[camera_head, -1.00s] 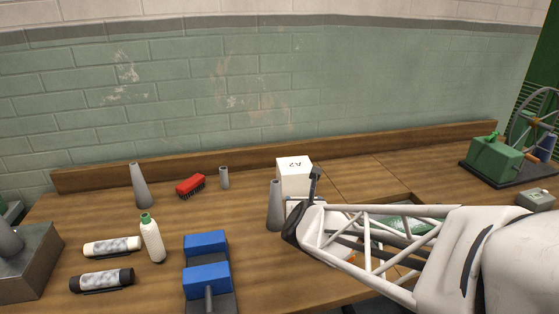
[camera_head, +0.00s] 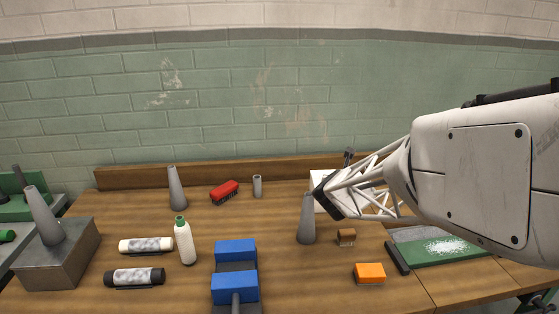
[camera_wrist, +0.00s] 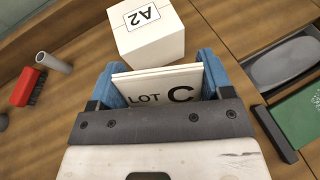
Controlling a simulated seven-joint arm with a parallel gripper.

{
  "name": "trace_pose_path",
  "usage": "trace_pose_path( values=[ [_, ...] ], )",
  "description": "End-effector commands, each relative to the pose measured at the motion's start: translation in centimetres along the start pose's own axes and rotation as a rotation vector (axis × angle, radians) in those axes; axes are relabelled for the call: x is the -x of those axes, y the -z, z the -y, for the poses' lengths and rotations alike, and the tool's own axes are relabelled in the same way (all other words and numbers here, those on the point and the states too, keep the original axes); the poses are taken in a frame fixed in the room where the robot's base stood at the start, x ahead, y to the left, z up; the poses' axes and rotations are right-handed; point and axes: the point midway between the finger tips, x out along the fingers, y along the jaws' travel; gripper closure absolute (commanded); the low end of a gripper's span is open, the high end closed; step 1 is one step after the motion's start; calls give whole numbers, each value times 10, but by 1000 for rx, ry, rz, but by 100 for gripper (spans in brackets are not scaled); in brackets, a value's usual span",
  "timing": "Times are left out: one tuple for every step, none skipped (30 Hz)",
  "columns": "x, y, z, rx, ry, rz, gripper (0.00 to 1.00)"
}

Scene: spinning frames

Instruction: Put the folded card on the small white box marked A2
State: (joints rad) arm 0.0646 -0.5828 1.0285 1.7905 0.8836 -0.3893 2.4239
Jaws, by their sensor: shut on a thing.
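The folded card (camera_wrist: 158,92) is white and reads "LOT C". In the wrist view it stands between the blue fingers of my gripper (camera_wrist: 162,82), which is shut on it. The small white box (camera_wrist: 148,42) marked "A2" is just beyond the card, its label on the top face. The card's upper edge overlaps the lower part of the box in this view; I cannot tell whether they touch. In the head view the box (camera_head: 319,178) is mostly hidden behind my gripper (camera_head: 326,196), and the card cannot be made out.
A grey cone (camera_head: 306,220) stands close by the box. A brown block (camera_head: 346,237), an orange block (camera_head: 369,273) and a green board (camera_head: 445,249) lie nearer the front and right. A red brush (camera_head: 224,192) and small grey tube (camera_head: 257,186) are left of the box.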

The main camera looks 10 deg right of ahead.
Motion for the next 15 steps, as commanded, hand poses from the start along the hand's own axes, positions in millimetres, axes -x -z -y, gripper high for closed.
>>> trace_pose_path(
  values=[
    [-3,-1,0,-1,2,-1,48],
    [-4,-1,0,-1,3,-1,48],
    [-5,-1,0,-2,5,-1,48],
    [-5,-2,0,-2,5,-2,48],
    [-6,-2,0,-2,5,-2,48],
    [-6,-2,0,-2,6,-2,48],
    [-6,-2,0,-2,6,-2,48],
    [-6,-2,0,-2,6,-1,48],
    [-6,-2,0,-2,6,-1,48],
    [-6,-2,0,-2,6,-1,48],
    [-6,-2,0,-2,6,-1,48],
    [-6,-2,0,-2,6,-1,48],
    [-6,-2,0,-2,6,-1,48],
    [-6,-2,0,-2,6,-1,48],
    [-6,-2,0,-2,5,-1,48]
  ],
)
